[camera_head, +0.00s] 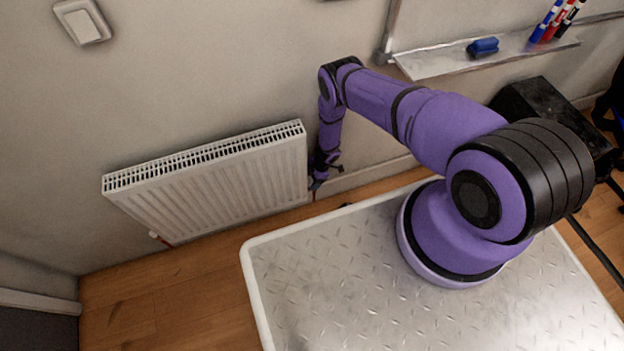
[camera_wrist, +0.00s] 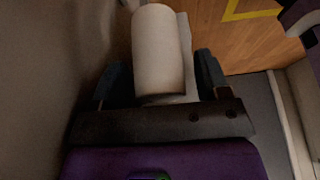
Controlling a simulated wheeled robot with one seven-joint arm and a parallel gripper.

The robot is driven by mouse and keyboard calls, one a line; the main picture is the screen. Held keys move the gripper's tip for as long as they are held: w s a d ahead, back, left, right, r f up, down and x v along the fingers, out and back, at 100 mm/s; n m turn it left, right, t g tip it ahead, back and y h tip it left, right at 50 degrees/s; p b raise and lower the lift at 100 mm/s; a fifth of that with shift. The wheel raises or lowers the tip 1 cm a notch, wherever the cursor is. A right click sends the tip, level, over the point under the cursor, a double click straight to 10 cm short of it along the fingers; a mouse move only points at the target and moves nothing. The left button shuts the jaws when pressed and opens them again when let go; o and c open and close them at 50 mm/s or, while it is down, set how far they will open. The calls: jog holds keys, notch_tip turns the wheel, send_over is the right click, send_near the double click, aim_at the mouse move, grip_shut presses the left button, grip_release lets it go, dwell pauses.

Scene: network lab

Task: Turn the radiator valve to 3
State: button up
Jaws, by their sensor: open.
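The white radiator (camera_head: 215,185) is on the wall in the head view. My gripper (camera_head: 317,184) is low at its right end, close to the wall. In the wrist view a white, rounded cylinder, which looks like the radiator valve head (camera_wrist: 158,50), stands between the two dark fingers of my gripper (camera_wrist: 160,72). The fingers are apart, one on each side of it; I cannot tell whether either touches it. No numbers or marker on the valve are readable. In the head view the valve is not discernible near my gripper.
A small white fitting (camera_head: 154,235) shows at the radiator's lower left. A whiteboard tray (camera_head: 440,64) with pens is on the wall above right, with a black box (camera_head: 545,105) below it. Wooden floor (camera_head: 165,300) is clear in front of the radiator.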

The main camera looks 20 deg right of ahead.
jog(key=shift+f, duration=0.1)
jog(key=c, duration=0.9)
jog(key=shift+m+t, duration=0.3)
jog(key=shift+m, duration=0.5)
jog(key=o, duration=0.9)
jog(key=v, duration=1)
jog(key=shift+r, duration=0.4)
jog(key=shift+d, duration=0.1)
